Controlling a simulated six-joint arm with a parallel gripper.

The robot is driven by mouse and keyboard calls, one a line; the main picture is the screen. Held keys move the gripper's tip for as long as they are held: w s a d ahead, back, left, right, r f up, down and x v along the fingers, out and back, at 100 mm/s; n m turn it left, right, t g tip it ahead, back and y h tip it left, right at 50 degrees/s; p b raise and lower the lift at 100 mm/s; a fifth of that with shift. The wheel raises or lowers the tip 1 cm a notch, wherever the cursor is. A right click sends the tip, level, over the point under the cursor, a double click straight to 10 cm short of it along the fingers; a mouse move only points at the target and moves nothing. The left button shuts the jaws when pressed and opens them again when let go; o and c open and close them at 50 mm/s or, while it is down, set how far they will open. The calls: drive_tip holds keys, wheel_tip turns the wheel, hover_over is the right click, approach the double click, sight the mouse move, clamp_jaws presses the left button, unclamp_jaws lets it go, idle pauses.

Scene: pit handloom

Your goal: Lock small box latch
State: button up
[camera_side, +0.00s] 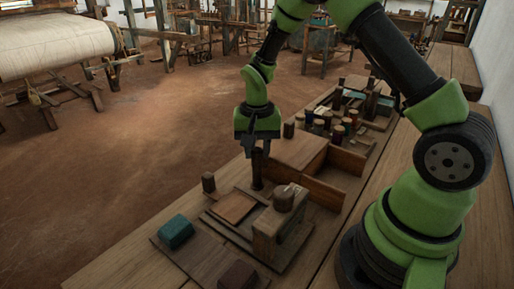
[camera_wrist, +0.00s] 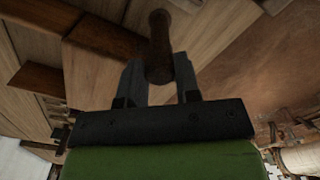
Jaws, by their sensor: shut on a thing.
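My gripper (camera_side: 257,150) points down above the bench, left of a wooden box (camera_side: 300,150) with a flat brown top. Its jaws are shut on a dark brown round peg (camera_side: 257,172), which stands roughly upright. In the wrist view my gripper (camera_wrist: 158,76) has one finger on each side of the peg (camera_wrist: 159,40). I cannot tell whether the peg belongs to the latch or whether its lower end touches anything. No latch can be made out clearly on the box.
A wooden block stand (camera_side: 267,232), a small framed tray (camera_side: 233,206), a short dark post (camera_side: 208,183), a teal block (camera_side: 175,231) and a dark brown block (camera_side: 238,276) lie nearer the camera. Several spools (camera_side: 338,134) stand behind the box. Open floor (camera_side: 130,150) lies left of the bench.

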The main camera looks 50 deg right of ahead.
sight(257, 150)
drive_tip(key=n, duration=1.3)
drive_tip(key=shift+n, duration=0.3)
idle(0.4)
drive_tip(key=o, duration=0.9)
wheel_tip(257, 150, up, 10)
drive_tip(key=shift+r, duration=0.1)
